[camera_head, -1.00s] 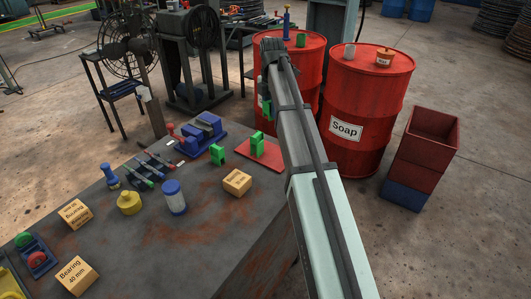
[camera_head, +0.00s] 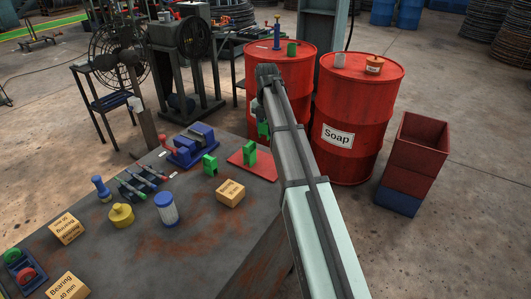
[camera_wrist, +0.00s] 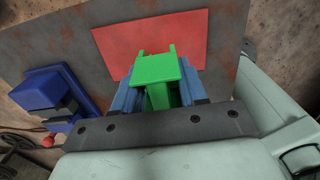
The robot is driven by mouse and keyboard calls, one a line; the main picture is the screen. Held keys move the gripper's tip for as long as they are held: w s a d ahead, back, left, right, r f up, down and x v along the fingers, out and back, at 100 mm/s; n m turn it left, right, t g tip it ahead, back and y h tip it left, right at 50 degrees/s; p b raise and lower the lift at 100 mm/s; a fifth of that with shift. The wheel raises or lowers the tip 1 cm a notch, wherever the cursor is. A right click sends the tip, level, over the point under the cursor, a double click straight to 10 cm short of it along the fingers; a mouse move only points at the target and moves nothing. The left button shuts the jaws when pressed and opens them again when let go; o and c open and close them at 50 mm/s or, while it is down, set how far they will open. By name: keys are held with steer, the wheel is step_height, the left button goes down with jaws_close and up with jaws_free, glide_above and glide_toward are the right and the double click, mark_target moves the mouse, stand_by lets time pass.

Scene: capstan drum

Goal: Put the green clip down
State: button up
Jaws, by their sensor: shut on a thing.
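My gripper (camera_wrist: 160,82) is shut on a green clip (camera_wrist: 158,70), which sits between the two blue fingers in the wrist view. In the head view the arm hides most of the gripper; a little of the held green clip shows beside it (camera_head: 262,129). The gripper is above the bench near a red plate (camera_head: 264,171). The plate also shows beyond the clip in the wrist view (camera_wrist: 115,44). Another green clip (camera_head: 250,153) stands on the plate, and one more (camera_head: 210,165) stands on the bench to its left. I cannot tell whether the held clip touches anything.
A blue vise (camera_head: 194,146) stands left of the plate. A tan box (camera_head: 230,193) and a white-and-blue jar (camera_head: 166,209) stand nearer on the bench (camera_head: 190,255). Red drums (camera_head: 357,115) rise behind and to the right of the arm. The bench's near middle is clear.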

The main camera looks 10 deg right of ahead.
step_height(320, 180, down, 11)
steer(key=shift+r, duration=0.1)
stand_by(0.5)
steer(key=o, duration=1)
step_height(320, 180, up, 12)
steer(key=shift+r, duration=0.1)
stand_by(0.5)
